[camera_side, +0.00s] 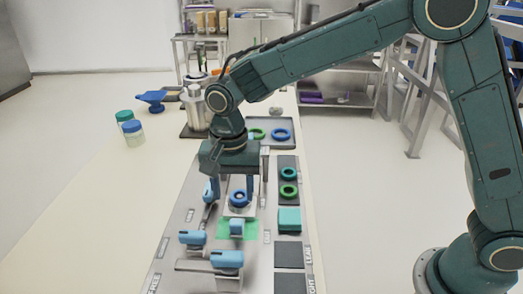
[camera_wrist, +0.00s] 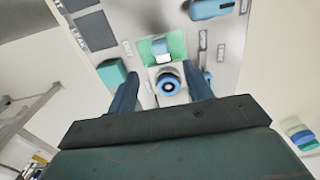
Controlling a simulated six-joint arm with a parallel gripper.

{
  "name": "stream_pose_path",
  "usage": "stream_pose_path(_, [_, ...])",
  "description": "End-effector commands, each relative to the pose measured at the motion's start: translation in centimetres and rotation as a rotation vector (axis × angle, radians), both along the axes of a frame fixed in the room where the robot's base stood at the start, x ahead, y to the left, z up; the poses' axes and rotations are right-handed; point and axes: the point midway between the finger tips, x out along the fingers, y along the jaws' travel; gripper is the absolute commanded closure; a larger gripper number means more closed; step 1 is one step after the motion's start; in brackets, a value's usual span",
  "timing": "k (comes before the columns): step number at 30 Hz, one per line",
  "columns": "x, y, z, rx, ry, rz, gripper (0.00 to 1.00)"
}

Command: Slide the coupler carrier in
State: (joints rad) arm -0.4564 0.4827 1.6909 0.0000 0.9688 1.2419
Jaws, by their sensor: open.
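What I take to be the coupler carrier (camera_side: 239,211) is a pale block with a dark-centred blue ring on top. In the wrist view the carrier (camera_wrist: 168,97) sits between my fingers, on the near side of a green patch (camera_wrist: 176,44). A light-blue block (camera_wrist: 162,51) stands on that patch; it also shows in the side view (camera_side: 236,227). My gripper (camera_side: 236,197) is open and points down, with one finger on each side of the carrier. In the wrist view my gripper (camera_wrist: 163,88) shows gaps beside the ring; contact with the block cannot be told.
Light-blue handled parts (camera_side: 227,259) stand at the front of the grey plate. A teal block (camera_side: 289,219) and green rings (camera_side: 288,190) lie to the right. A tray (camera_side: 270,146) with rings is behind. Jars (camera_side: 133,133) stand left, where the tabletop is mostly clear.

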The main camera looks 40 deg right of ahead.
Motion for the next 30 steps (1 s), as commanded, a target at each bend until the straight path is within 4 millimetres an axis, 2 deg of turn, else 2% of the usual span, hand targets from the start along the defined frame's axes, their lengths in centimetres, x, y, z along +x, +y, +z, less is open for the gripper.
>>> stream_pose_path(12, [0.0,0.0,-6.5,-0.001,0.002,0.0,0.49])
stream_pose_path(18, [0.0,0.0,-8.9,-0.001,0.001,0.0,0.49])
stream_pose_path(24, [0.0,0.0,-10.0,0.0,0.0,0.0,0.49])
stream_pose_path(30, [0.0,0.0,-10.3,0.0,0.0,0.0,0.49])
